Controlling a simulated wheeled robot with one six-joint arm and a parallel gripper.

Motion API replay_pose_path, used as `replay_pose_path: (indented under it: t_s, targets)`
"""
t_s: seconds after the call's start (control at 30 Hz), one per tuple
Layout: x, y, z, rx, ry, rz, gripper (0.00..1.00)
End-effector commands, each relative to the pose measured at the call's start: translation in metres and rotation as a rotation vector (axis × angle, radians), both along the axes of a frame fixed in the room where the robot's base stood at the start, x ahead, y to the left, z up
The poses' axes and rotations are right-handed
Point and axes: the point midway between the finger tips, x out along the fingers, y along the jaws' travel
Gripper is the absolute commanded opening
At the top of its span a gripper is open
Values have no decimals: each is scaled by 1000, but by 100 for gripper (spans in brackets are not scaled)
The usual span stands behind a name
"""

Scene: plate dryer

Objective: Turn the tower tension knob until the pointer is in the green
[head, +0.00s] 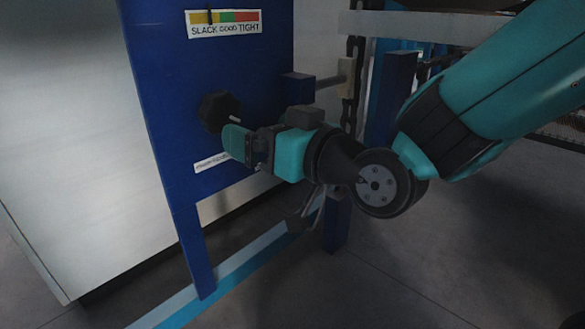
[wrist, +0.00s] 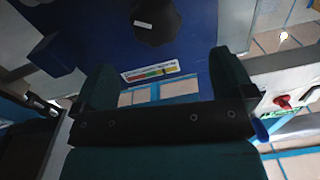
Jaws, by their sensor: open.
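The dark lobed tension knob (head: 217,110) is on the front of a blue panel, with a pale mark on it. It also shows at the top of the wrist view (wrist: 158,22). The gauge strip (head: 238,17) above it in the head view reads SLACK, GOOD, TIGHT under yellow, green and red bands. Its thin dark pointer (head: 210,16) is left of the green, toward SLACK. My gripper (head: 236,143) is close to the knob at its lower right. In the wrist view its two fingers (wrist: 165,82) are spread, with the knob beyond them, not between them.
The blue panel (head: 165,75) stands against a pale cabinet wall (head: 70,130). A blue block (head: 298,88) and a blue post (head: 390,95) are right of the knob. A red knob (wrist: 283,102) shows at the right of the wrist view. Open floor lies in front.

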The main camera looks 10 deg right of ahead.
Motion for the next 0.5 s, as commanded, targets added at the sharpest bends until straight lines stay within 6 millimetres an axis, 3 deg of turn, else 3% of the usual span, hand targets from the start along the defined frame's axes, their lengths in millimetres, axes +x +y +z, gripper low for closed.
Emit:
replay_pose_path:
  t_s: [0.03,0.5]
  targets:
    - [-4,-2,-7,4,-7,-2,100]
    - [-29,-27,-2,11,3,-25,100]
